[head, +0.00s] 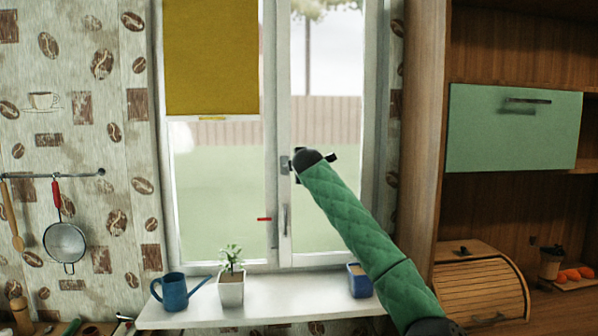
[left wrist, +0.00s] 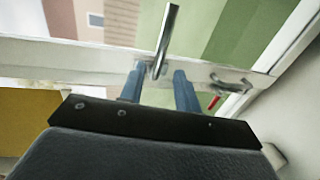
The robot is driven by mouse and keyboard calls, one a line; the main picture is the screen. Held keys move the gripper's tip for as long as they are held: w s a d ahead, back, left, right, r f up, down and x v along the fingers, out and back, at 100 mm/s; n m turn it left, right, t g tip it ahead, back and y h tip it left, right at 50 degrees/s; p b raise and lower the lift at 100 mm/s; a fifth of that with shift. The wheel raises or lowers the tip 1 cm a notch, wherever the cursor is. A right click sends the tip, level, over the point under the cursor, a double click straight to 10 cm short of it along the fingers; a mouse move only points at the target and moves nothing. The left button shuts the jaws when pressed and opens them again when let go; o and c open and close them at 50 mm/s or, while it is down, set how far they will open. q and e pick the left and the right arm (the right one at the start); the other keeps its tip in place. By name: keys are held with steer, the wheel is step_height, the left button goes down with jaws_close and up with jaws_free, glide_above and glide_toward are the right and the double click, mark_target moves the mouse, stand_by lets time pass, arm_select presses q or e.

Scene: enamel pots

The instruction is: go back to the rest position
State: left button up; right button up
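One green-sleeved arm of mine reaches up from the lower right in the head view. Its gripper (head: 289,165) is in front of the middle window frame, and its fingers are small and partly hidden there. In the left wrist view the left gripper (left wrist: 158,85) has two blue-grey fingers standing apart. A metal bar-like handle (left wrist: 166,36) shows at the fingertips, with its lower end overlapping the gap. I cannot tell whether they touch. My right gripper is not in view.
A window handle (head: 284,220) is below the gripper. A blue watering can (head: 174,291), potted plant (head: 231,291) and blue pot (head: 359,281) stand on the sill (head: 300,303). A yellow blind (head: 211,58) hangs left; a green cabinet (head: 513,127) is right.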

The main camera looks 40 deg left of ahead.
arm_select(q)
steer(key=shift+s+d, duration=0.15)
steer(key=shift+d, duration=0.1)
stand_by(0.5)
